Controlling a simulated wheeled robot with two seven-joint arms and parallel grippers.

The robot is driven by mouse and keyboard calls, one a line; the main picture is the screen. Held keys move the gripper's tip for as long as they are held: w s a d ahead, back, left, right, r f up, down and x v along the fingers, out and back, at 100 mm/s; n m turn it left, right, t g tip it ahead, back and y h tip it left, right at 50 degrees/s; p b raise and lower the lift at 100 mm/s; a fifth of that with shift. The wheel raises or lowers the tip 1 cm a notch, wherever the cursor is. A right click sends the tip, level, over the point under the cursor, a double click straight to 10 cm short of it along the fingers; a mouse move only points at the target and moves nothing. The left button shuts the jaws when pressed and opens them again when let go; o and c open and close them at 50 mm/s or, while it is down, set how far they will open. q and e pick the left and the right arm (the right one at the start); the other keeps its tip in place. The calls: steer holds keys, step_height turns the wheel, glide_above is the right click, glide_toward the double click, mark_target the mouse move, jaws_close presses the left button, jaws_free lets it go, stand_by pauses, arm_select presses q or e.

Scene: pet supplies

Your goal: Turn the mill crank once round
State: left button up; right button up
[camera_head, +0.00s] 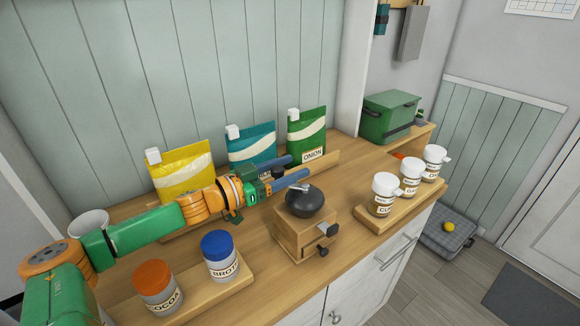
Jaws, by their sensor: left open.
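The mill is a wooden box (291,238) with a dark domed top (306,204) and a small drawer with a dark knob at its front. It stands on the counter near the middle. A crank sits on top; its dark handle knob (278,172) shows to the upper left of the dome. My left gripper (299,166) reaches in from the left behind the mill. Its two blue fingers are apart, and the knob appears between them. I cannot tell whether they touch it. My right gripper is not in view.
Yellow (183,172), teal (250,143) and green (308,130) bags stand behind the left arm. Cocoa (157,291) and broth (221,258) jars stand on a board at front left. White-lidded jars (384,196) stand on a board (372,222) at right.

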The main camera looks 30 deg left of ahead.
arm_select(q)
steer(key=shift+w, duration=0.1)
jaws_close()
stand_by(0.3)
stand_by(1.2)
